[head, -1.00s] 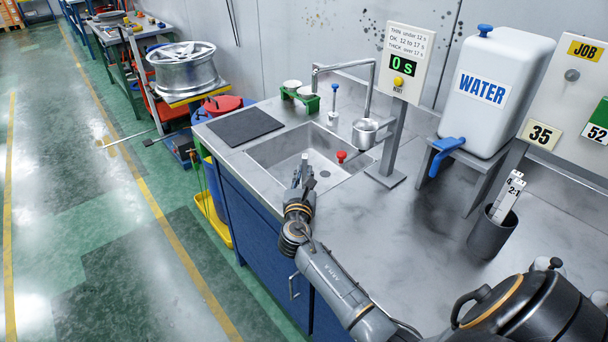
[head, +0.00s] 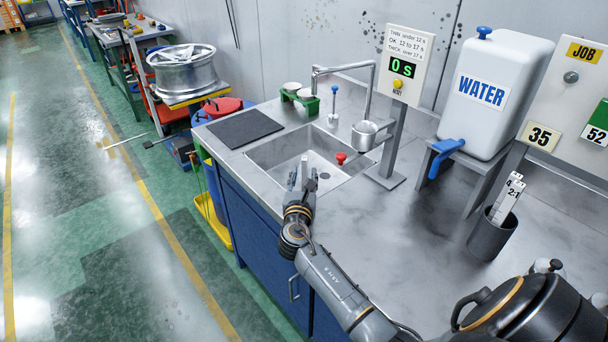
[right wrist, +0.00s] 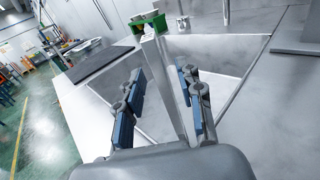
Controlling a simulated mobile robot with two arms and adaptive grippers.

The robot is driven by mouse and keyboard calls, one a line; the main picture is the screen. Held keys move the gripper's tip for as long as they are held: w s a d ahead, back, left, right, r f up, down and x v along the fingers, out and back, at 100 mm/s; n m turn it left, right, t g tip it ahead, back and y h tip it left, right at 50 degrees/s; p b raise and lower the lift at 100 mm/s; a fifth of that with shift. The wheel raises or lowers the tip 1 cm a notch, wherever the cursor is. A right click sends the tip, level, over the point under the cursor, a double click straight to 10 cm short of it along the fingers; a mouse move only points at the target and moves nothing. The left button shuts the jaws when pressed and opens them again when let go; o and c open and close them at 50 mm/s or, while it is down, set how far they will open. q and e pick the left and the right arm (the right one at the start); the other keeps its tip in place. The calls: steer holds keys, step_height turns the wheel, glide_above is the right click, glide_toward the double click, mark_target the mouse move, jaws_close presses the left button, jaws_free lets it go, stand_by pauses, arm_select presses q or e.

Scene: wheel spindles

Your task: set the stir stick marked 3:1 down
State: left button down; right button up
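A pale, narrow stick (head: 304,171) stands out between the fingers of my right gripper (head: 302,184), at the front edge of the sink. In the right wrist view, the stick (right wrist: 158,62) runs between the blue finger pads of the right gripper (right wrist: 161,88), with a gap on each side. The fingers are spread and do not appear to pinch it. No marking on this stick is readable, and what its lower end touches is hidden. My left gripper is not in view.
A dark cup (head: 491,238) holds sticks marked 2:1 and 4. The sink (head: 275,153) has a red knob (head: 341,158) and a small metal cup (head: 365,134) near it. A black mat (head: 240,128) lies left.

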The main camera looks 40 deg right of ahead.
steer(key=b+v, duration=0.1)
steer(key=v, duration=0.9)
steer(key=shift+s+a+f, duration=0.1)
steer(key=shift+s+a, duration=0.05)
steer(key=shift+r+v, duration=0.2)
steer(key=shift+v, duration=0.6)
